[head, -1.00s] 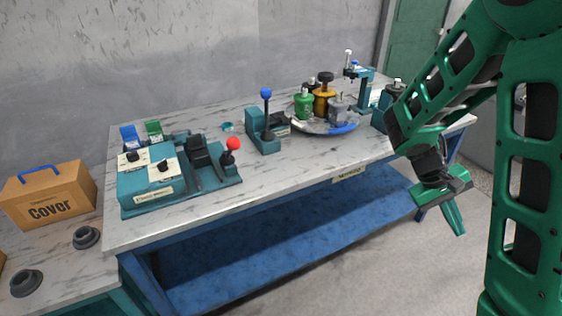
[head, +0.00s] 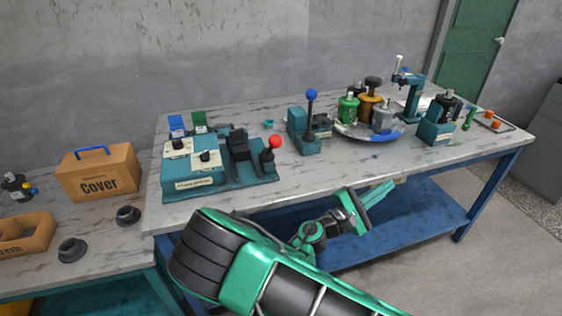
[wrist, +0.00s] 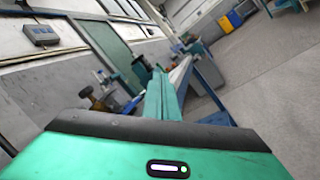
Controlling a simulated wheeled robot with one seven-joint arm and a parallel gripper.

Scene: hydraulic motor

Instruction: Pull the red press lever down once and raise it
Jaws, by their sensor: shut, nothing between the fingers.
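The press lever with the red ball knob (head: 275,141) stands up at the front right of the teal press base (head: 192,182) on the table. A second lever with a blue knob (head: 312,94) stands on a separate teal fixture to its right. My gripper (head: 388,188) is shut and empty, in front of the table's front edge and to the right of the red lever, apart from it. In the wrist view my shut fingers (wrist: 162,95) point along the table's side, and the red lever is not in that view.
A cardboard box marked Cover (head: 97,172) and dark grey rings (head: 128,215) are at the left. A round tray (head: 368,132) with green, orange and grey parts stands further right. A teal stand (head: 435,133) is near the right end. The table's front strip is mostly clear.

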